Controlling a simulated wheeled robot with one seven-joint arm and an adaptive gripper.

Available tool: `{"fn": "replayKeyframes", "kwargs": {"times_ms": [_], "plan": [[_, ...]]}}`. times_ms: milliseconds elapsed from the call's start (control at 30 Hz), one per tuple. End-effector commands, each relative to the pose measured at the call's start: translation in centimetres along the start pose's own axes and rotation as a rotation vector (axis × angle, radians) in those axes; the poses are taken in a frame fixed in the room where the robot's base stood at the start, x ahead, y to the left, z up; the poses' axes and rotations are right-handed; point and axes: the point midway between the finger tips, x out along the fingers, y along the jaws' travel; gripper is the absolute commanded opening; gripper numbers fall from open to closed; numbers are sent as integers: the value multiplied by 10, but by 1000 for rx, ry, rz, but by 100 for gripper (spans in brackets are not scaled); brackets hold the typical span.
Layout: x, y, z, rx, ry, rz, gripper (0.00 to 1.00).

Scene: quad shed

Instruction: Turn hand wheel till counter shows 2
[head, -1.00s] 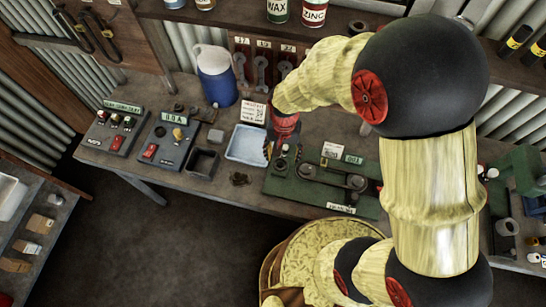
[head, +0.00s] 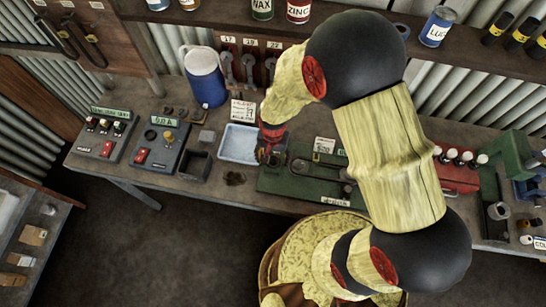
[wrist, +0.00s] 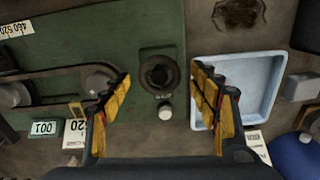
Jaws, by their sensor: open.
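A green machine (head: 278,184) lies on the bench under my gripper. In the wrist view its green plate (wrist: 110,38) carries a dark round wheel-like part (wrist: 158,72), which looks like the hand wheel, and a pale knob (wrist: 166,112) beside it. The small counter (wrist: 44,128) at the lower left appears to read 001. A belt runs over round pulleys (wrist: 98,80) on the left. My gripper (wrist: 162,92) is open and empty, its fingers either side of the knob and wheel in the picture. Contact with either cannot be told. In the head view my gripper (head: 271,152) partly covers the machine's left end.
A pale blue tray (head: 239,145) stands close left of the machine. Further left are a dark open box (head: 194,165), control boxes (head: 158,147) and a blue jug (head: 206,80). A red rack with white-topped items (head: 459,178) stands to the right. A shelf (head: 345,27) runs above.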

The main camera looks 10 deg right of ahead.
Motion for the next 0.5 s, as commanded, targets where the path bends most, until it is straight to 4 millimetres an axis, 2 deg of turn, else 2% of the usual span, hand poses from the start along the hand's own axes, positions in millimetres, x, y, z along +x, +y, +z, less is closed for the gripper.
{"fn": "replayKeyframes", "kwargs": {"times_ms": [200, 500], "plan": [[0, 0, 0, 0, 0, 0, 62], [0, 0, 0, 0, 0, 0, 45]]}}
